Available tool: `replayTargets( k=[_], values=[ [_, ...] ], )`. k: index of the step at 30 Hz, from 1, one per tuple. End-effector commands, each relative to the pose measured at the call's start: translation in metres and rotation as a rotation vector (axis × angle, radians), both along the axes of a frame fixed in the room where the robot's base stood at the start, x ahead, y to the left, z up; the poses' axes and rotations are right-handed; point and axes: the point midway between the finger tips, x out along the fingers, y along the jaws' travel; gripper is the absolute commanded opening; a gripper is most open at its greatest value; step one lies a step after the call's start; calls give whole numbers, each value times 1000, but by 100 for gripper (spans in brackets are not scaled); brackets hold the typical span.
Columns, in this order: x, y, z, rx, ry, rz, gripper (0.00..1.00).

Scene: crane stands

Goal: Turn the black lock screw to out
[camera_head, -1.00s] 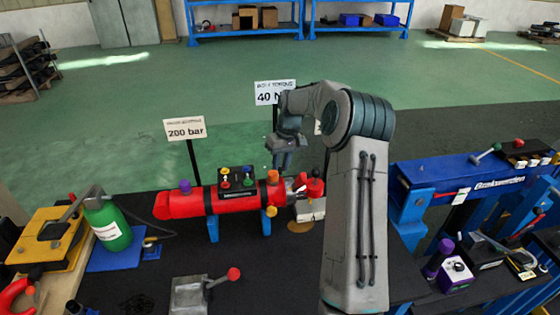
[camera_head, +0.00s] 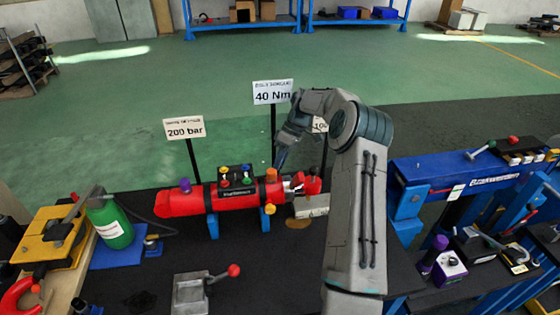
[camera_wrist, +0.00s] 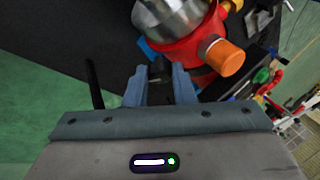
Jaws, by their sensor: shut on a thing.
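The red cylinder (camera_head: 240,197) lies on blue supports on the black table, with a silver rod end at its right. My gripper (camera_head: 279,164) is behind the cylinder's right end, beside the orange cap (camera_head: 271,175). In the wrist view, the fingers of my gripper (camera_wrist: 160,85) reach toward the red collar (camera_wrist: 187,50) and close around a small dark piece, the black lock screw (camera_wrist: 158,68). Most of the screw is hidden between the fingers. The orange cap also shows in the wrist view (camera_wrist: 226,58), to the right of the fingers. I cannot see the screw in the head view.
A valve block (camera_head: 236,178) with coloured knobs sits on the cylinder. Signs reading 200 bar (camera_head: 184,128) and 40 Nm (camera_head: 273,92) stand behind. A green bottle (camera_head: 110,225) is at left, a blue beam (camera_head: 470,175) at right, a red-knobbed lever block (camera_head: 192,293) in front.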

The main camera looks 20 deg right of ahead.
Motion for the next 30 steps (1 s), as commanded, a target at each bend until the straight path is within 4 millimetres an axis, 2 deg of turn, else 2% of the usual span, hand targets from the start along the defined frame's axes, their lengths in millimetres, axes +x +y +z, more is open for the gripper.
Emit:
replayTargets(
  k=[14,15,17,26,30],
  values=[
    [0,-1,0,4,-1,12,0],
    [0,-1,0,4,-1,12,28],
    [0,-1,0,4,-1,12,45],
    [0,-1,1,6,-1,12,45],
    [3,-6,10,5,-4,11,45]
  ],
)
